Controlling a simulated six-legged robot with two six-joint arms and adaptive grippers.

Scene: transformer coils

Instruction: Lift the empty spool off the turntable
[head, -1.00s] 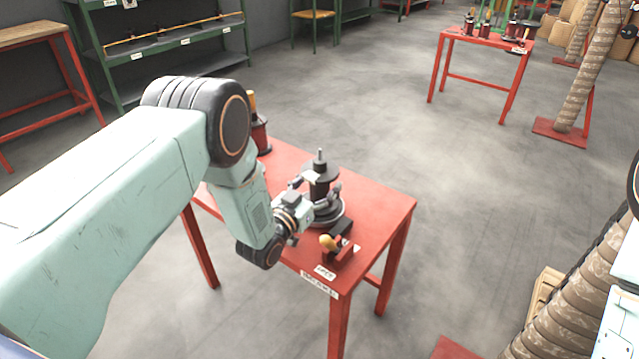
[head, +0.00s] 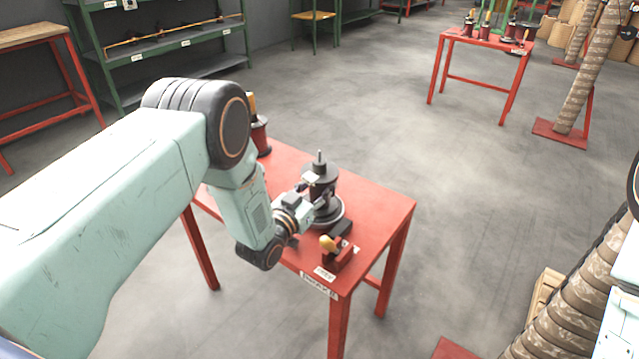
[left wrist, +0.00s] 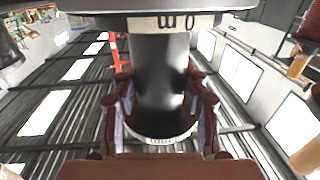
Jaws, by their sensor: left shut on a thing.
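The empty spool (head: 322,172) is dark, with a wide top flange, and stands upright on the turntable (head: 330,217). A thin spindle tip sticks up from its top. My left gripper (head: 316,190) reaches in from the left and is shut on the spool's barrel. In the left wrist view the black barrel (left wrist: 160,70) fills the middle, with the two fingers of my left gripper (left wrist: 160,105) on either side of it. The spool's underside is hidden in the head view, so I cannot tell any gap there. My right gripper is not in view.
The red table (head: 377,205) carries a wound spool (head: 260,137) at its far left and a small stand with a yellow knob (head: 328,243) at the front. Another red table (head: 490,42) with several spools stands far back. Tall wrapped coils (head: 590,65) are at right.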

